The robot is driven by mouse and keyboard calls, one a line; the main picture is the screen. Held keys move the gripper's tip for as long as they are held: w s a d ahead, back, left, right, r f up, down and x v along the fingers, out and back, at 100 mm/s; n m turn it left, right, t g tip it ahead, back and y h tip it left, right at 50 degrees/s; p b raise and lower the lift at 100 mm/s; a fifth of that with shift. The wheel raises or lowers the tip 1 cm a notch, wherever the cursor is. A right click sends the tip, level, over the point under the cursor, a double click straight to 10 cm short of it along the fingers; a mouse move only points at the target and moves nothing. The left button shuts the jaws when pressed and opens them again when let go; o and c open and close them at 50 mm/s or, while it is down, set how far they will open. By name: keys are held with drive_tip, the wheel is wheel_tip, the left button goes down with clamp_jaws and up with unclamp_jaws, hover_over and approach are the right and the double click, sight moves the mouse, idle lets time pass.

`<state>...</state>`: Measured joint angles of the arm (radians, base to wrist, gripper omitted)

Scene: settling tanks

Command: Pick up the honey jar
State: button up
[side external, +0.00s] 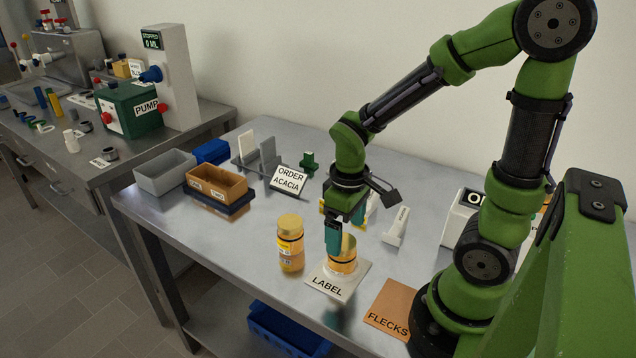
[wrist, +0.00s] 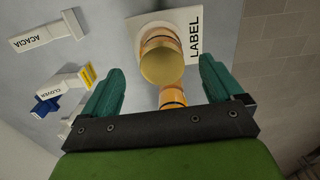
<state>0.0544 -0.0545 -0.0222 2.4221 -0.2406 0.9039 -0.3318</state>
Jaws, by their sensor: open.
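One honey jar (side external: 343,263), amber with a gold lid, stands upright on the white LABEL pad (side external: 352,285); the near finger partly hides it in the side view. Its lid (wrist: 162,65) shows in the wrist view between the two teal fingertips. A second gold-lidded honey jar (side external: 290,245) stands upright on the bench just left of the pad; part of a jar (wrist: 172,97) also shows between the fingers in the wrist view. My gripper (side external: 347,232) is open, pointing down over the pad jar. I cannot tell whether a finger touches it.
An orange FLECKS pad (side external: 388,309) lies to the right. An ORDER ACACIA sign (side external: 288,181), an orange-brown bin (side external: 216,187) and a grey bin (side external: 165,173) stand farther left. A CLOVER tag (wrist: 62,84) and an ACACIA tag (wrist: 45,35) lie left in the wrist view.

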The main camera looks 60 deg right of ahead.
sight(343, 241)
drive_tip(key=shift+w+a+f, duration=0.1)
drive_tip(key=shift+w+f, duration=0.05)
drive_tip(key=shift+f, duration=1.5)
drive_tip(key=shift+w+f, duration=0.1)
drive_tip(key=shift+f, duration=1.55)
drive_tip(key=c, duration=1.3)
